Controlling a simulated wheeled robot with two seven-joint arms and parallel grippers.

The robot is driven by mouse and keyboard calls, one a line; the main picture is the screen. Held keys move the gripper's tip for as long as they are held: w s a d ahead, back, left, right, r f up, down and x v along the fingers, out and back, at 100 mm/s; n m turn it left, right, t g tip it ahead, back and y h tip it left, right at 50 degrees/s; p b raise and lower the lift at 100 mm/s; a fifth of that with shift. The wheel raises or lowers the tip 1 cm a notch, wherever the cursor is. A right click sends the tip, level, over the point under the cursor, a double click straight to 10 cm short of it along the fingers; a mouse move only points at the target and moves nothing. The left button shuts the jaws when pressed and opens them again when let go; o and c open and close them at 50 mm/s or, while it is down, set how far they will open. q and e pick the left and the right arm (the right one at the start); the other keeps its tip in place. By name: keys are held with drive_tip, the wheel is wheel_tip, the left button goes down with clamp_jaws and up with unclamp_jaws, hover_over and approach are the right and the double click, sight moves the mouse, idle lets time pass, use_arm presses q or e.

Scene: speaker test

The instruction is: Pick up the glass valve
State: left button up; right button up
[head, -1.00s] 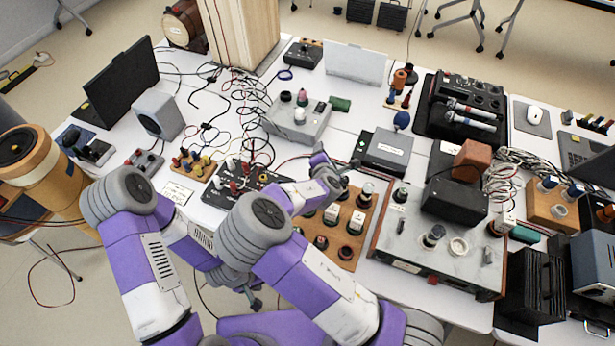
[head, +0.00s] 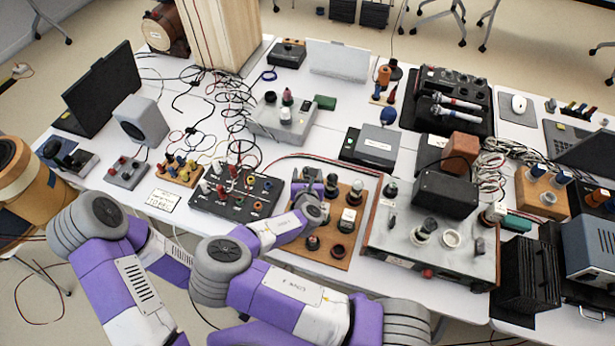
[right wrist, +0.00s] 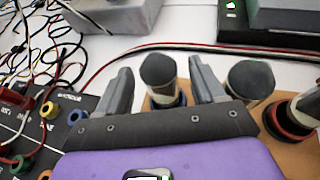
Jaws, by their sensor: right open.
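The glass valves are dark-topped cylinders standing in sockets on a brown wooden board (head: 292,257). In the right wrist view one glass valve (right wrist: 160,75) stands upright between the two fingers of my right gripper (right wrist: 160,88). The fingers are open, one on each side, with visible gaps. A second similar valve (right wrist: 249,82) stands just right of the right finger; it also shows in the head view (head: 331,185). In the head view my right gripper (head: 308,187) is at the board's back left corner and partly hides the first valve. My left gripper is not seen.
A black panel (head: 207,200) with coloured sockets and cables lies left of the board. A grey-topped amplifier (head: 385,245) stands close on the right. A grey box (head: 378,142) and red and black wires lie behind. Some white table shows behind the board.

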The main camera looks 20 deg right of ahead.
drive_tip(key=shift+x, duration=1.6)
drive_tip(key=shift+c, duration=0.3)
drive_tip(key=c, duration=1)
